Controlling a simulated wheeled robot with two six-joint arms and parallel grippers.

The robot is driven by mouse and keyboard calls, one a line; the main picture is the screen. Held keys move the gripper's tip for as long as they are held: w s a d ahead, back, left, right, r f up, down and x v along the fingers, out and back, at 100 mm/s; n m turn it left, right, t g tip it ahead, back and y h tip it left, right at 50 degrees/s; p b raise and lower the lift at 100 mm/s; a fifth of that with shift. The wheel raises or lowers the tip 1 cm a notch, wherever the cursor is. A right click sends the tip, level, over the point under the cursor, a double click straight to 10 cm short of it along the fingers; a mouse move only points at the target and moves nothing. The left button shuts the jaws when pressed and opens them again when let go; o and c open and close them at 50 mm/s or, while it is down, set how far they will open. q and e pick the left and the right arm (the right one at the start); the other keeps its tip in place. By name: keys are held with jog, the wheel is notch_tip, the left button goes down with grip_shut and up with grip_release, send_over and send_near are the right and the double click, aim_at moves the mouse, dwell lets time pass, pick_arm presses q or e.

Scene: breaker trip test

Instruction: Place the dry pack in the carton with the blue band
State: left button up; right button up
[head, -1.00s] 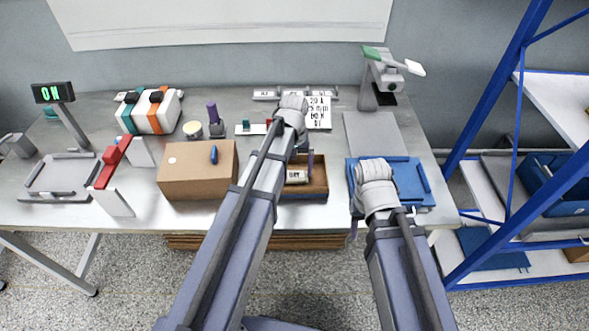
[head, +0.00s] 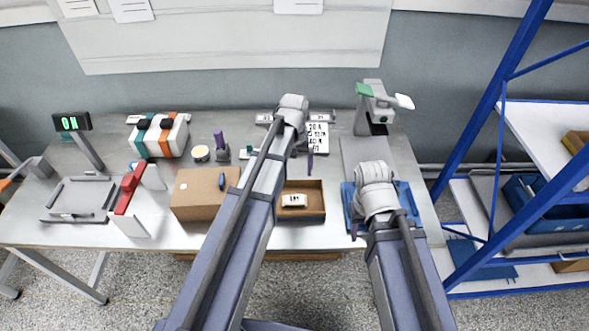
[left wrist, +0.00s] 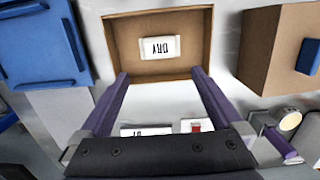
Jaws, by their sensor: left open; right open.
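The dry pack (head: 293,200) is a small white packet labelled DRY. It lies inside an open brown carton (head: 322,205) on the bench. In the left wrist view the pack (left wrist: 159,47) lies in the carton (left wrist: 207,40), beyond my fingertips and touched by neither. My left gripper (head: 300,158) is open and empty, on the far side of the open carton; its purple fingers (left wrist: 158,75) are spread. A closed brown carton (head: 196,200) with a blue patch on it stands to the left. My right gripper (head: 360,224), partly hidden by its arm, is open over a blue tray (head: 409,204).
A red-topped white stand (head: 128,194) and a grey tray scale (head: 80,197) are at left. White labelled cards (head: 318,137) and a purple-handled tool (head: 220,143) lie behind. A grey device (head: 375,110) stands back right, near a blue-framed shelf (head: 497,160).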

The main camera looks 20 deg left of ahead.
pick_arm(q)
jog(key=s+d+m, duration=0.3)
jog(key=s+d, duration=0.2)
jog(key=s, duration=0.3)
jog(key=s+d+m+y, duration=0.1)
jog(key=s+d+m, duration=0.3)
jog(key=s+d, duration=0.2)
jog(key=shift+s+t, duration=0.4)
jog(key=shift+s, duration=0.85)
jog(key=shift+d, duration=0.1)
